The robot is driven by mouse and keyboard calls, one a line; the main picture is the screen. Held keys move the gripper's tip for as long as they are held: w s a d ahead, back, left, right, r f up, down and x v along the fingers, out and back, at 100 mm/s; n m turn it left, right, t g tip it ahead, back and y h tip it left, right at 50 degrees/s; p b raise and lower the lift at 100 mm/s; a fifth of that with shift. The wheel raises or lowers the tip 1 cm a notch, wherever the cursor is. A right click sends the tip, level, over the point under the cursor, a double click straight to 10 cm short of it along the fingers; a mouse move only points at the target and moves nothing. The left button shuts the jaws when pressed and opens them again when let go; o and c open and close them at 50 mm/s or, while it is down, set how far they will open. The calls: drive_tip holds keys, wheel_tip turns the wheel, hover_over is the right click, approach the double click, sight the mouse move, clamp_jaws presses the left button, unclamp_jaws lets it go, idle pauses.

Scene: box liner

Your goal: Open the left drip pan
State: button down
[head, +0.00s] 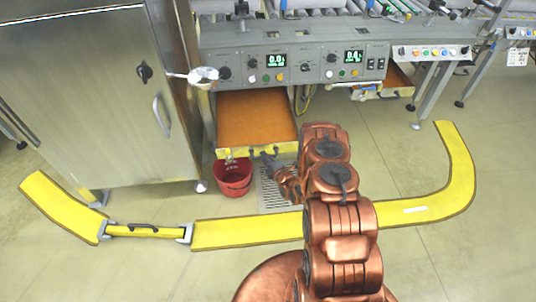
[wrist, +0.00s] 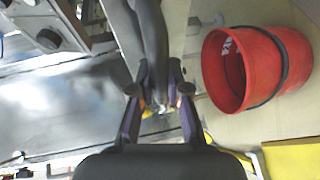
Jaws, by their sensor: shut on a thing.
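The left drip pan (head: 255,118) is a tray with an orange-brown inside and a yellow front. In the head view it sticks well out from under the left control panel. Its handle (head: 252,153) is dark and sits on the yellow front. My gripper (head: 267,156) is at the right part of that front, shut on the handle; the head view shows the hold only small. In the wrist view my gripper (wrist: 161,100) has its fingers closed around a dark bar, the handle (wrist: 152,45). Part of the grip is hidden or blurred there.
A red bucket (head: 233,178) stands on the floor below the pan's front left; it also shows in the wrist view (wrist: 258,68). A steel cabinet (head: 95,100) stands at the left. A yellow floor strip (head: 250,231) crosses in front. The right drip pan (head: 397,80) is further right.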

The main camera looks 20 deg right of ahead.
drive_tip(key=shift+a, duration=0.1)
drive_tip(key=c, duration=1.1)
unclamp_jaws()
drive_tip(key=shift+c, duration=0.2)
drive_tip(key=s+d+r, duration=0.1)
drive_tip(key=s+r, duration=0.1)
drive_tip(key=s, duration=0.9)
drive_tip(key=shift+s+d, duration=0.15)
drive_tip(key=shift+s, duration=0.15)
drive_tip(key=shift+r, duration=0.1)
